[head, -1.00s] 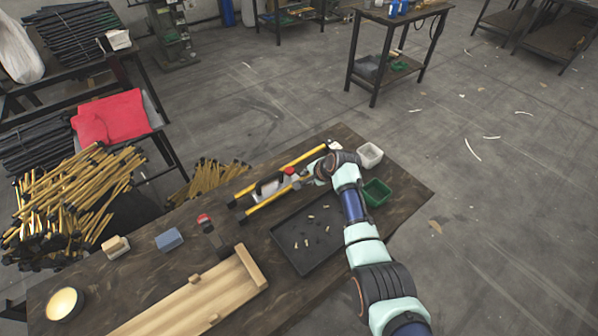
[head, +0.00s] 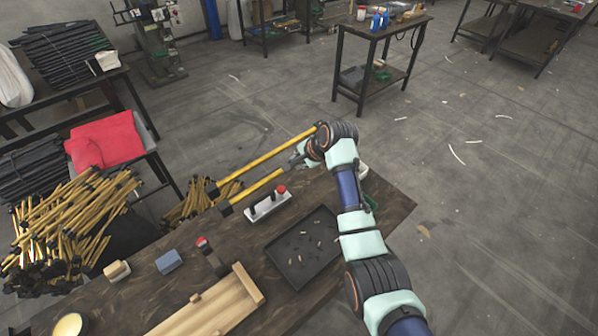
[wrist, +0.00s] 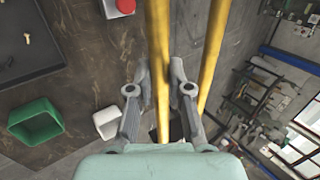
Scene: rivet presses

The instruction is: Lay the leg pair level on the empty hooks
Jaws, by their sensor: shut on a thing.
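The leg pair is two yellow bars with black ends. In the head view one bar (head: 255,191) is nearer and the other bar (head: 268,155) is farther; they run roughly side by side, raised above the table. My gripper (head: 300,160) is at their right end, partly hidden by my wrist. In the wrist view my gripper (wrist: 160,92) is shut on one yellow bar (wrist: 159,45), and the second bar (wrist: 212,45) passes just right of the fingers. I cannot make out the empty hooks in either view.
A white fixture with a red knob (head: 268,203) stands on the table (head: 225,238) below the bars. A black tray (head: 303,262) with small parts, a wooden jig (head: 215,305) and a blue block (head: 169,262) are nearby. A pile of yellow legs (head: 75,225) is at left.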

